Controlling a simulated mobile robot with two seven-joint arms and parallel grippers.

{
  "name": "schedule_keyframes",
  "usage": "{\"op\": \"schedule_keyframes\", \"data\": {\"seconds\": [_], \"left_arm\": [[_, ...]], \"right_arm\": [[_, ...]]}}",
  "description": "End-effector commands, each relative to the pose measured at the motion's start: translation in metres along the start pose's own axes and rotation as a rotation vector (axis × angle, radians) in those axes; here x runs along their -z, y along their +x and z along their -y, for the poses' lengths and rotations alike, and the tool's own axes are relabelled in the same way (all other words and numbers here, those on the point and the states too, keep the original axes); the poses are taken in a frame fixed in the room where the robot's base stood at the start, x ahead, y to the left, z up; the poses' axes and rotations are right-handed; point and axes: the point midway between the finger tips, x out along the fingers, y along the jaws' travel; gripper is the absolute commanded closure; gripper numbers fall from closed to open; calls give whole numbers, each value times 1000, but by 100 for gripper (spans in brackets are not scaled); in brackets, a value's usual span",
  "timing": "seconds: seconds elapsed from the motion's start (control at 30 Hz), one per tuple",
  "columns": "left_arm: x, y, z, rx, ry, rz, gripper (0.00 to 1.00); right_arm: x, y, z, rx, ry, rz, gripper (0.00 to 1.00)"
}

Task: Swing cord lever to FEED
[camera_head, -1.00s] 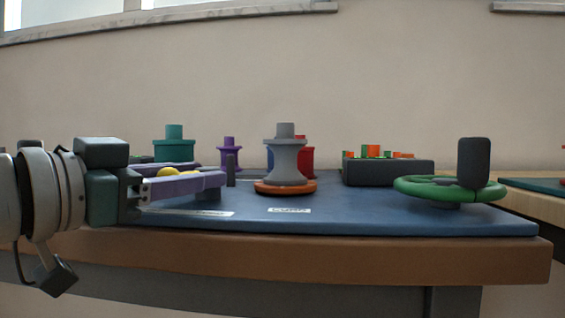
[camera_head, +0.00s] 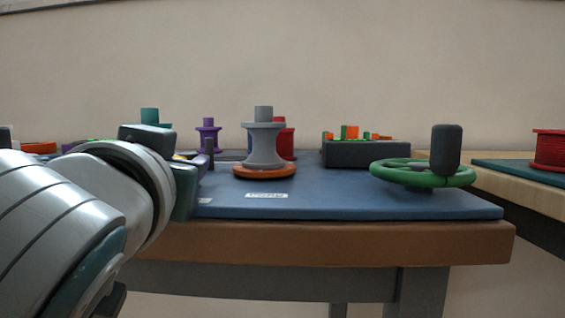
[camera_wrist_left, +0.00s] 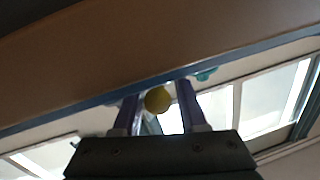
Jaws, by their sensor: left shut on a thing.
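A yellow round knob (camera_wrist_left: 157,99) shows in the left wrist view between the two purple fingers of my left gripper (camera_wrist_left: 160,97), which is shut on it. In the head view my left forearm and wrist fill the lower left and hide most of the gripper (camera_head: 193,160) and the knob. The lever's arm, its pivot and any FEED mark cannot be made out. My right gripper is in neither view.
A grey spool (camera_head: 264,146) stands on an orange disc (camera_head: 264,171) on the blue board (camera_head: 330,197). To its right are a dark box (camera_head: 365,154) with orange and green pieces and a green handwheel (camera_head: 395,177). A red spool (camera_head: 550,149) stands far right.

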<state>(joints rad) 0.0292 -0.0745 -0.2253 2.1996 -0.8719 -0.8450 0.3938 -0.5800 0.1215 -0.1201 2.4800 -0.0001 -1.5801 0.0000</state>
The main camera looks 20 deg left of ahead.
Motion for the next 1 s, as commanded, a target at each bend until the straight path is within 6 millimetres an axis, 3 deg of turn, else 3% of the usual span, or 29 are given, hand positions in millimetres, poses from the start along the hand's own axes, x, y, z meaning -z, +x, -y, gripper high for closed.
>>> {"op": "schedule_keyframes", "data": {"seconds": [0.5,0.53,0.7,1.0], "left_arm": [[0,0,-2,15,0,3,100],[0,0,-2,15,0,3,55],[0,0,-2,16,0,4,39],[0,1,-1,16,0,4,39]], "right_arm": [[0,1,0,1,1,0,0],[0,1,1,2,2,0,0],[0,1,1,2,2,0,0],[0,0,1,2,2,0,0]]}}
